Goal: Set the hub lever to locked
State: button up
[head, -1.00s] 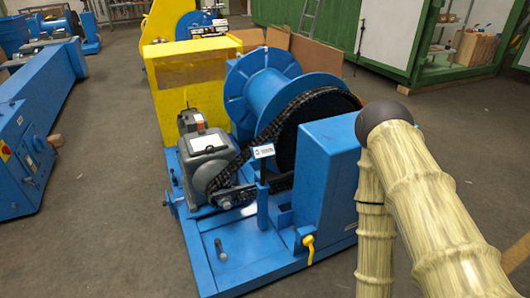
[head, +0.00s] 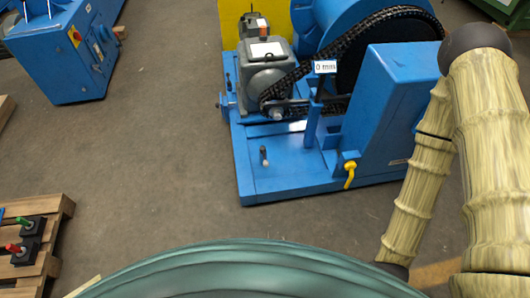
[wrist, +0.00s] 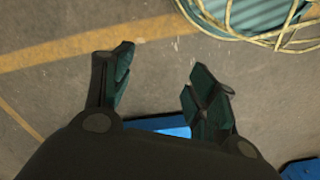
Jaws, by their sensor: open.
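A yellow lever (head: 349,174) hangs from the front lower corner of the blue housing (head: 385,105) on the chain-drive machine. A small grey lever with a pale tip (head: 264,156) stands on the blue base plate (head: 285,177). No label shows which one is the hub lever or marks a locked position. My gripper (wrist: 161,75) shows in the wrist view, its two dark green fingers spread wide and empty above the floor. It is not visible in the head view, where only my arm shows at the right. A blue piece (wrist: 165,124) shows partly behind the gripper.
A black chain (head: 330,58) runs from the grey motor (head: 264,72) to the large wheel. A small sign reading 0 mm (head: 325,67) stands before it. A wooden pallet (head: 50,237) with red and green handles lies at the lower left. Floor between is clear.

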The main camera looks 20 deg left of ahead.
aim_at(263, 149)
jog(key=u, duration=1.3)
jog(key=i, duration=0.7)
jog(key=z, duration=1.1)
